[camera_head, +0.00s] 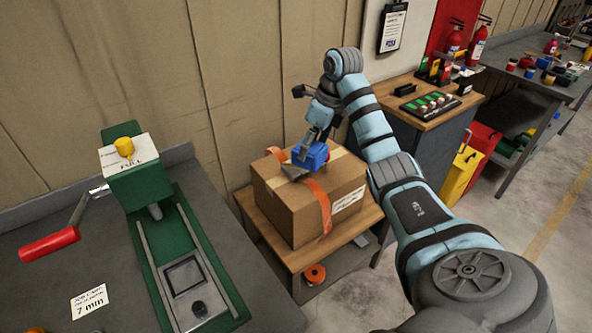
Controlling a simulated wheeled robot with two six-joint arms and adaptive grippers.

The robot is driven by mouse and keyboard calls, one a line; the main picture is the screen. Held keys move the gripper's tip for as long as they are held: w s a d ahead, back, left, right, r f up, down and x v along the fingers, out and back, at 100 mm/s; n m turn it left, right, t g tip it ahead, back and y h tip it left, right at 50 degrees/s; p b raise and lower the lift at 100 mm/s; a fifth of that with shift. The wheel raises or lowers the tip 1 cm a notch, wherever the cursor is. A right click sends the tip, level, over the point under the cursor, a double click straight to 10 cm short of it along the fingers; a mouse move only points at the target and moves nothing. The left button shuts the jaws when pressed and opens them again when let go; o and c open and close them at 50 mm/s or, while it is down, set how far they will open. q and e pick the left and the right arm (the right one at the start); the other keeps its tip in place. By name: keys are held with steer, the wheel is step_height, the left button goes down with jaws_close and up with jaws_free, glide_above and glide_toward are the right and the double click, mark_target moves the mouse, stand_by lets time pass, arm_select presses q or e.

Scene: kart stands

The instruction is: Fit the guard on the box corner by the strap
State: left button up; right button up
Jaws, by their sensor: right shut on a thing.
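The cardboard box (284,222) stands on a wooden-topped stand, with tape and a white label. An orange strap (323,206) crosses its top and hangs down the front face. My right gripper (317,137) is over the box top, shut on a blue piece (311,155), which looks like the guard. The blue piece is at the top of the box near the strap; whether it touches the box I cannot tell. A small grey piece (293,171) lies by the strap; what it is I cannot tell. The left gripper is out of view.
A green machine (140,178) with a red-handled lever (49,244) is on the grey bench at left. An orange roll (315,274) is on the stand's lower shelf. A wooden-topped cabinet (428,107) is behind my right arm.

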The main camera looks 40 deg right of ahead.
mark_target(297, 145)
steer(key=w+m, duration=0.1)
steer(key=w+a+m+b, duration=0.1)
steer(key=w+f+m+h+b, duration=0.1)
steer(key=shift+w+a+f+m, duration=0.1)
steer(key=shift+w+a+m, duration=0.05)
steer(key=shift+a+m, duration=0.25)
steer(key=shift+m+h, duration=0.3)
steer(key=shift+m, duration=0.1)
steer(key=s+b+x, duration=0.1)
steer(key=b+x, duration=0.1)
steer(key=x, duration=0.4)
steer(key=s+b+x, duration=0.1)
steer(key=x, duration=0.5)
steer(key=s+a+f+b+x, duration=0.1)
steer(key=s+b+x, duration=0.1)
steer(key=x, duration=0.4)
steer(key=shift+f+b, duration=0.3)
steer(key=shift+f, duration=0.15)
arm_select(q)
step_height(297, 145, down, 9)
arm_select(e)
steer(key=shift+f, duration=0.1)
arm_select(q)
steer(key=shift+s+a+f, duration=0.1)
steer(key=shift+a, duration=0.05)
arm_select(e)
steer(key=shift+f, duration=0.25)
